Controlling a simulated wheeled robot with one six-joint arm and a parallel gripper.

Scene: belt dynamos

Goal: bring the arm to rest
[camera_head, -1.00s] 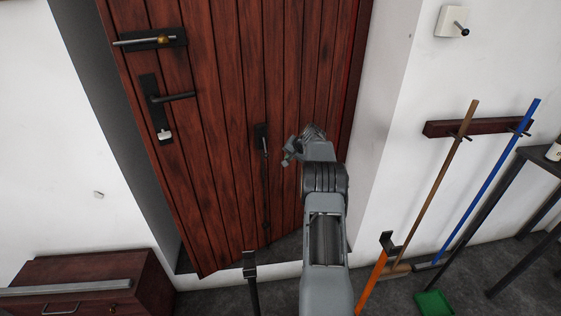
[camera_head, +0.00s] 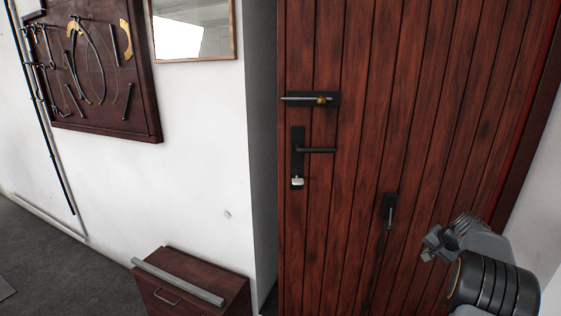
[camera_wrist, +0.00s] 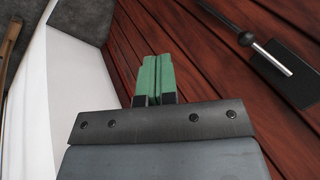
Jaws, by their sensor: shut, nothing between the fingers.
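My arm reaches up at the lower right of the head view, in front of a dark red plank door (camera_head: 355,215). My gripper is mostly hidden behind my own wrist there. In the wrist view my gripper (camera_wrist: 154,78) shows its green fingers pressed together, with nothing between them. The fingers are close to the door planks (camera_wrist: 215,70). A black plate with a metal rod (camera_wrist: 285,65) is on the door to the right of the fingers and apart from them.
The door carries a bolt (camera_head: 312,100), a lever handle (camera_head: 318,150) and a small lower latch (camera_head: 389,208). A wooden drawer cabinet (camera_head: 235,297) stands at lower left. A tool board (camera_head: 95,110) and a framed panel (camera_head: 222,54) hang on the white wall. Grey floor at left is clear.

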